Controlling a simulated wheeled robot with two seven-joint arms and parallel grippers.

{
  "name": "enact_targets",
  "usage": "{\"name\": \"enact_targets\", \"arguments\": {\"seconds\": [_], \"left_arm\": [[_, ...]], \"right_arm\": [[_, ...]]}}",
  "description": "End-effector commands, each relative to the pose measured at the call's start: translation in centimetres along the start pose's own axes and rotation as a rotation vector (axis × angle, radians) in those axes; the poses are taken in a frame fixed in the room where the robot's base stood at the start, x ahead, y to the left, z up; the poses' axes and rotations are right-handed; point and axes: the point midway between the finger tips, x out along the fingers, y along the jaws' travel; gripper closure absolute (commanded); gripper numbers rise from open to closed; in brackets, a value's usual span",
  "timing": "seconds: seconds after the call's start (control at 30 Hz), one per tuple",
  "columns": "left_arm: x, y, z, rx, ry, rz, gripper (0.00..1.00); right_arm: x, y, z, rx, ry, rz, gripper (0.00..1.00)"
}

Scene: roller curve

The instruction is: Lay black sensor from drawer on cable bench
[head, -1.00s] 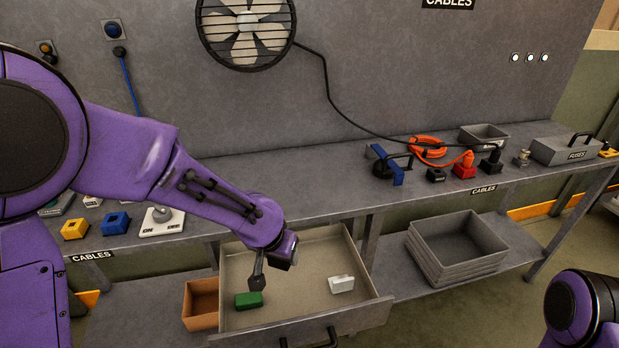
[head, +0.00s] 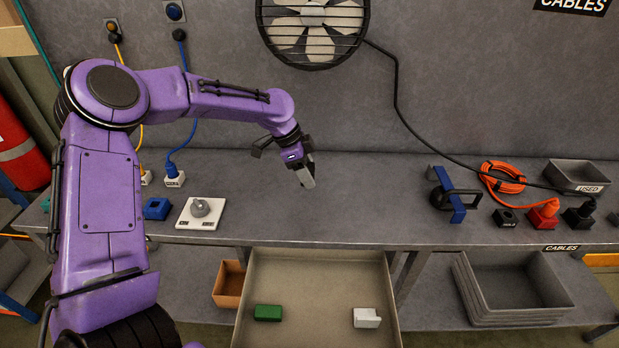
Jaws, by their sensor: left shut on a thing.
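My left gripper (head: 307,181) is above the cable bench (head: 365,205), pointing down, left of the middle of its top. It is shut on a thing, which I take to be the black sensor. The sensor is hard to make out between the fingers. The open drawer (head: 320,262) below the bench front holds a green block (head: 267,313) and a white block (head: 367,318). No black piece shows in the visible part of the drawer. My right gripper is not in view.
A white switch plate with a grey knob (head: 201,209) and a blue block (head: 157,208) lie left on the bench. A blue clamp (head: 446,194), an orange cable (head: 502,177) and plugs stand right. Bench top between them is clear. A fan (head: 314,28) hangs behind.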

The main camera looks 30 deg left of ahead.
Motion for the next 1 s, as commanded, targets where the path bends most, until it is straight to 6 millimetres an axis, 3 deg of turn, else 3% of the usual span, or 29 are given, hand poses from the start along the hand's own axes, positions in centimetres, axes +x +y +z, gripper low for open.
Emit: {"name": "enact_targets", "arguments": {"seconds": [0.1,0.2,0.5,0.87,0.9,0.93,1.0], "left_arm": [[2.5,-2.0,1.0,-0.003,-0.004,0.006,0.74],[3.8,-3.1,1.4,0.001,-0.003,0.004,0.74],[7.1,-3.8,2.8,0.001,-0.004,0.006,0.74],[8.0,-3.9,3.1,0.004,-0.003,0.004,0.74],[7.9,-3.9,3.0,0.004,-0.003,0.004,0.30],[7.8,-3.8,3.0,0.004,-0.003,0.004,0.20],[7.8,-3.8,3.0,0.004,-0.003,0.004,0.17]], "right_arm": [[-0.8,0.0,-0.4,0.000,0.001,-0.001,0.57],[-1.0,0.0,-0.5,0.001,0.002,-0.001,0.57],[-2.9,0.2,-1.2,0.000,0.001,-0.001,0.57],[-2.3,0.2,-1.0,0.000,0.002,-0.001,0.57],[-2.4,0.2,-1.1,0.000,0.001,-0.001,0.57],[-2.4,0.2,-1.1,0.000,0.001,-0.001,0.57],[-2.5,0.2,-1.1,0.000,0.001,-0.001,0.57]]}}
